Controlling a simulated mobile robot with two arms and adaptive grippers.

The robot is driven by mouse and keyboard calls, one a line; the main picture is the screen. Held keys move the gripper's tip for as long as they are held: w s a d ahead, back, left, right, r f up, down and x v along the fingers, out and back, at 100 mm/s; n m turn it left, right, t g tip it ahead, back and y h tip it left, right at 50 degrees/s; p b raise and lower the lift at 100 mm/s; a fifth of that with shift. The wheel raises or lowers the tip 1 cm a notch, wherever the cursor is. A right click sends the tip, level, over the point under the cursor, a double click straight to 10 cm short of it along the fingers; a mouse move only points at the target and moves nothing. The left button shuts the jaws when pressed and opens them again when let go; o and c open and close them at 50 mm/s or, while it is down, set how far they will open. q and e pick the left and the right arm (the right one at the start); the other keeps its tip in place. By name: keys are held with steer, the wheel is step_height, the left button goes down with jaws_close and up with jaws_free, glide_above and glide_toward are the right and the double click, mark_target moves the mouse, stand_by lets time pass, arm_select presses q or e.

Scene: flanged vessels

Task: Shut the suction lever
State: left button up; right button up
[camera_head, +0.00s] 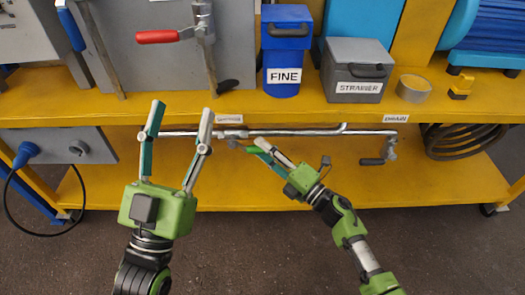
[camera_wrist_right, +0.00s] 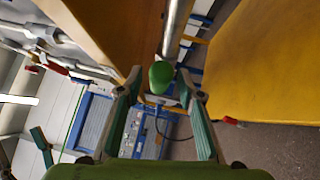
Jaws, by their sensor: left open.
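The suction lever is the small lever with a green grip (camera_head: 252,150) at the pipe below the left small label on the shelf edge. In the right wrist view its green rounded end (camera_wrist_right: 161,75) shows between the fingers. My right gripper (camera_head: 262,146) is at this lever, partly covering it. In the wrist view my right gripper (camera_wrist_right: 160,78) has its fingers apart, with a gap on each side of the green end. My left gripper (camera_head: 182,108) is open and empty, pointing up in front of the shelf edge, left of the lever.
A metal pipe (camera_head: 300,132) runs below the shelf edge (camera_head: 330,115). A black-gripped lever (camera_head: 372,161) hangs further right. On the shelf stand a blue FINE bin (camera_head: 286,50), a grey STRAINER box (camera_head: 355,68) and a red-handled lever (camera_head: 158,37). The lower shelf's middle is clear.

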steer(key=shift+w+a, duration=0.2)
steer(key=shift+a, duration=0.05)
jaws_close()
